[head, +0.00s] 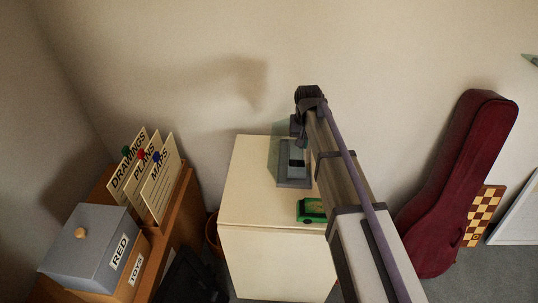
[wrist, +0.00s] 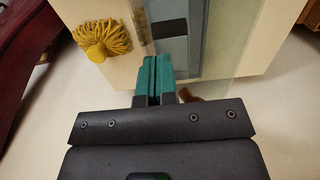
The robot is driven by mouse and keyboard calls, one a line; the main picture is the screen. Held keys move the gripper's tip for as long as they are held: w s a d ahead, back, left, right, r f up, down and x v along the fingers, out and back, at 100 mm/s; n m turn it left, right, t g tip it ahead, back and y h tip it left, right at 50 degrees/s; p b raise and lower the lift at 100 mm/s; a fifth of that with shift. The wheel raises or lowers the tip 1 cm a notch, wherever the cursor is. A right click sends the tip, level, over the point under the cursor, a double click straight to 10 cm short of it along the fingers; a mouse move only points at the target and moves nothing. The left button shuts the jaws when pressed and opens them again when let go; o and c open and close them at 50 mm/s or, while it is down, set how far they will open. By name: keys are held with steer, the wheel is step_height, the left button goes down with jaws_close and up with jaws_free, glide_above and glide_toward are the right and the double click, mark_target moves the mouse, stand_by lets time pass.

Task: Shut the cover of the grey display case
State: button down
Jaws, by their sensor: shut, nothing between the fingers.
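The grey display case (head: 294,182) stands on top of a cream cabinet, partly hidden by my arm. In the wrist view its grey body (wrist: 216,55) shows with a dark rectangle in it. A faint greenish see-through panel, seemingly the cover (head: 283,141), shows at the case's back left; it looks raised, but its exact angle is unclear. In the wrist view a pale see-through strip (wrist: 245,40) lies right of the grey body. My gripper (wrist: 157,62) has its teal fingers together and empty, close by the case's edge. I cannot tell whether they touch it.
A green toy car (head: 311,209) sits near the front of the cream cabinet (head: 250,205). A yellow stringy object (wrist: 101,39) lies beside the case. A wooden unit with a grey box (head: 88,248) and signs stands left. A maroon instrument case (head: 455,180) leans right.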

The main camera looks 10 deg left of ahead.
steer(key=shift+d+f, duration=0.1)
steer(key=shift+d, duration=0.05)
steer(key=shift+d+f+b, duration=0.4)
steer(key=shift+d, duration=0.25)
steer(key=shift+d+f, duration=0.1)
stand_by(0.3)
steer(key=shift+d+f+b, duration=0.4)
steer(key=shift+d+b, duration=0.1)
steer(key=shift+d, duration=0.1)
steer(key=shift+d+f, duration=0.1)
steer(key=shift+d+f+b, duration=0.45)
steer(key=shift+d+b, duration=0.05)
steer(key=shift+b, duration=0.05)
